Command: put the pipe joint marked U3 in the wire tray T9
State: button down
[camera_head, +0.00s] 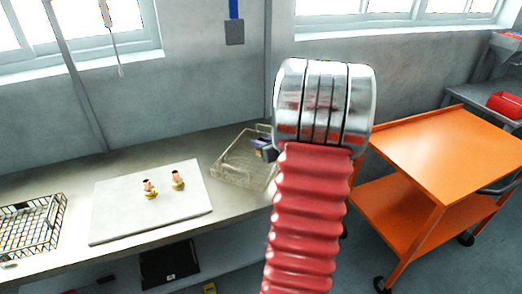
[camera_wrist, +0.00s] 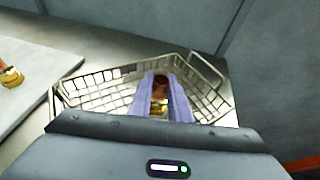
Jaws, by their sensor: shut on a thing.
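My gripper (camera_wrist: 162,80) is shut on a copper-and-brass pipe joint (camera_wrist: 160,90), between its two purple fingers in the wrist view. In that view the joint is over a light metal wire tray (camera_wrist: 96,90); I cannot tell its height above the tray floor. In the head view, the same wire tray (camera_head: 228,174) sits right of the white board, with my gripper (camera_head: 264,150) at its right side. Two other pipe joints, one left (camera_head: 150,188) and one right (camera_head: 177,180), stand on the board. No U3 or T9 mark is readable.
The white board (camera_head: 120,220) lies on the grey bench. A darker wire tray (camera_head: 52,215) stands at the bench's left end. An orange cart (camera_head: 450,145) stands to the right. A black box (camera_head: 170,265) is below the bench. My red arm hides part of the middle.

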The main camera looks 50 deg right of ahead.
jog(key=shift+f, duration=1.55)
jog(key=shift+f, duration=0.15)
jog(key=c, duration=1.7)
grip_release()
jog(key=shift+o, duration=0.2)
jog(key=shift+s+a+r, duration=0.1)
jog(key=shift+s+r, duration=0.25)
jog(key=shift+s, duration=0.15)
jog(key=v, duration=1.1)
jog(key=shift+w+a, duration=0.1)
jog(key=shift+a, duration=0.05)
